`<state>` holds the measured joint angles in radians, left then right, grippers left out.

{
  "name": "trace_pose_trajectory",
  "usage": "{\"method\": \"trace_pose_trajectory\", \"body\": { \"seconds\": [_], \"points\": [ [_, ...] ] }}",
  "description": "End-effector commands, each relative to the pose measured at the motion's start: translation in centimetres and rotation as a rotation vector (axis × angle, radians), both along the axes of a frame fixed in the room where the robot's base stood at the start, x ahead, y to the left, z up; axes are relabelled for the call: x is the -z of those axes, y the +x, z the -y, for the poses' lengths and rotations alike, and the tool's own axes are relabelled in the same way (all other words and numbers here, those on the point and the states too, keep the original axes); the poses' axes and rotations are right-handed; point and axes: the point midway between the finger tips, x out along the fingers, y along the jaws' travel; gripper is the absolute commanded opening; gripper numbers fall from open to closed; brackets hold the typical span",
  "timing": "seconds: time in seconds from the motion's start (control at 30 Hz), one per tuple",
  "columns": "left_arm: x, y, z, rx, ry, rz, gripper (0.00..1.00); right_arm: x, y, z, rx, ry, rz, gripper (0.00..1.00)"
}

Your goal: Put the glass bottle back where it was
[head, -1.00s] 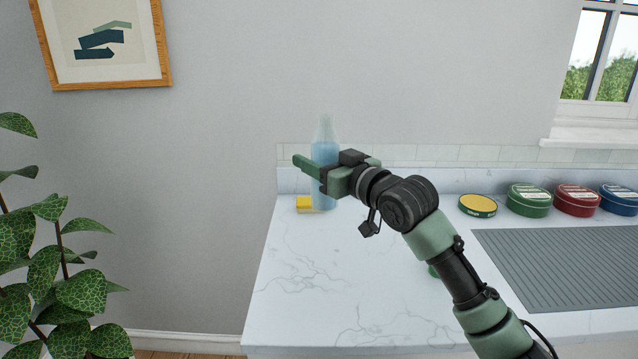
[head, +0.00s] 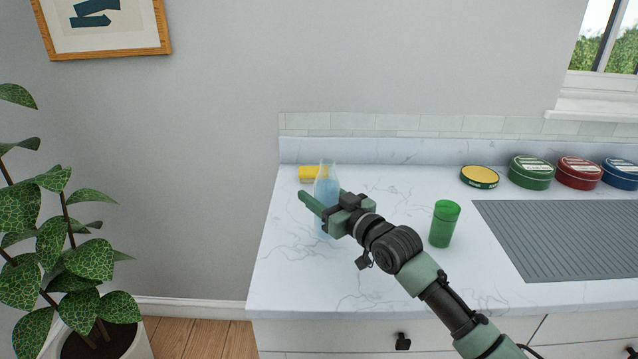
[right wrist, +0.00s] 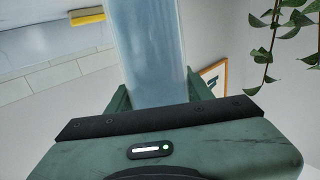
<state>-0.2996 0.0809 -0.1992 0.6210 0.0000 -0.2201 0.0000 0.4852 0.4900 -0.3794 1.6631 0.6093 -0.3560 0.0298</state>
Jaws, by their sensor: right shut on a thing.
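The glass bottle (head: 326,185) is clear with a blue tint and stands roughly upright over the left end of the marble counter. My right gripper (head: 318,208) reaches it from the right and is shut on its body. In the right wrist view the bottle (right wrist: 150,50) fills the space between the green fingers. Whether its base touches the counter is hard to tell. My left gripper is not in view.
A yellow block (head: 308,173) lies behind the bottle. A green cup (head: 444,223) stands to the right. Several round tins, such as the green one (head: 531,172), line the back by a grey ribbed mat (head: 570,240). The front left counter is clear.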

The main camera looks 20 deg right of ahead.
Motion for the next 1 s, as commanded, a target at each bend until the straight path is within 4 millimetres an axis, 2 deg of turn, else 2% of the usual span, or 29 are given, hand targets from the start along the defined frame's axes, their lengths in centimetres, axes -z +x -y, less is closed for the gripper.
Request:
{"method": "trace_pose_trajectory", "body": {
  "seconds": [0.2, 0.67, 0.7, 0.73, 0.77, 1.0],
  "points": [
    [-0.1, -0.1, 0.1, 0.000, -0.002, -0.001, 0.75, 2.4, 0.0, 0.0, 0.000, 0.001, 0.002, 0.00],
    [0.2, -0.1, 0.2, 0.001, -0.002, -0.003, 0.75, 3.0, 0.0, 0.0, 0.000, 0.001, 0.004, 0.00],
    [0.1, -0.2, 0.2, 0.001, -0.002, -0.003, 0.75, 3.2, 0.0, 0.0, 0.000, -0.001, -0.001, 0.59],
    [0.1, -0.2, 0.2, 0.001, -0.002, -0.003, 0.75, 3.1, 0.0, 0.0, 0.000, -0.001, -0.001, 0.67],
    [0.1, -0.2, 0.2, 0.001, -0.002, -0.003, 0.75, 3.1, 0.0, 0.0, 0.000, -0.001, -0.001, 0.73],
    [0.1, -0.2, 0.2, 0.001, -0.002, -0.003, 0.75, 3.1, 0.0, 0.0, 0.000, -0.001, -0.001, 0.73]
  ]
}}
